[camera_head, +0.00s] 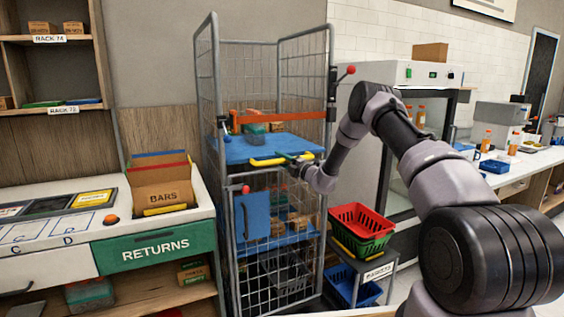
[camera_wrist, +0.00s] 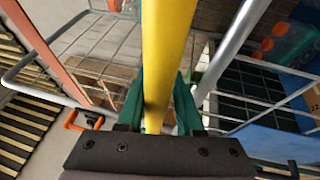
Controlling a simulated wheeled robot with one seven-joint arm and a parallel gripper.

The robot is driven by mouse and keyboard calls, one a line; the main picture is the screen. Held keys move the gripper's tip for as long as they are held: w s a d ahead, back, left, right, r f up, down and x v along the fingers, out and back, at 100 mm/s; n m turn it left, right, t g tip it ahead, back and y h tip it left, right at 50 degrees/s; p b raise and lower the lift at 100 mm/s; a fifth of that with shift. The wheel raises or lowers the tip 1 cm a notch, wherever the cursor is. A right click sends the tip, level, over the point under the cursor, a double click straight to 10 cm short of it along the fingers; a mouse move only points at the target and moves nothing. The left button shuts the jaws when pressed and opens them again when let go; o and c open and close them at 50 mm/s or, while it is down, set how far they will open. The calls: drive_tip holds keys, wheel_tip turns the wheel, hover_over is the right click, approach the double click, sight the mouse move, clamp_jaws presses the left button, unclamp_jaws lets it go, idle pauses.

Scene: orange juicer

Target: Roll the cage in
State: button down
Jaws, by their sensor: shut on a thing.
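The cage (camera_head: 215,75) is a tall grey wire roll cage with blue shelves, standing upright between the returns counter and a glass-fronted cabinet. A yellow handle bar (camera_head: 268,161) lies across its front at the upper blue shelf (camera_head: 240,150). My gripper (camera_head: 302,158) is at the right end of this bar. In the wrist view the green fingers of my gripper (camera_wrist: 158,108) are shut on the yellow bar (camera_wrist: 168,45), one on each side. An orange bar (camera_head: 282,117) crosses the cage above, and a blue panel (camera_head: 252,215) hangs on its lower front. The cage's wheels are hidden.
The returns counter (camera_head: 155,249) stands close on the left, with a cardboard box (camera_head: 160,187) on top. Red and green baskets (camera_head: 362,225) sit on a low stand at the right, near the cage. A glass-fronted cabinet (camera_head: 400,75) stands behind my arm.

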drive_tip(key=shift+w+a+r, duration=0.2)
drive_tip(key=shift+w+r, duration=0.45)
drive_tip(key=shift+w, duration=0.1)
drive_tip(key=c, duration=0.7)
unclamp_jaws()
drive_tip(key=shift+w, duration=0.1)
drive_tip(key=shift+a+f, duration=0.1)
drive_tip(key=shift+f, duration=0.1)
drive_tip(key=shift+f, duration=0.2)
drive_tip(key=shift+s+d+f, duration=0.1)
drive_tip(key=shift+s+d, duration=0.3)
drive_tip(key=v, duration=0.9)
drive_tip(key=shift+s+d+f, duration=0.1)
drive_tip(key=shift+s+d, duration=0.15)
drive_tip(key=shift+s, duration=0.1)
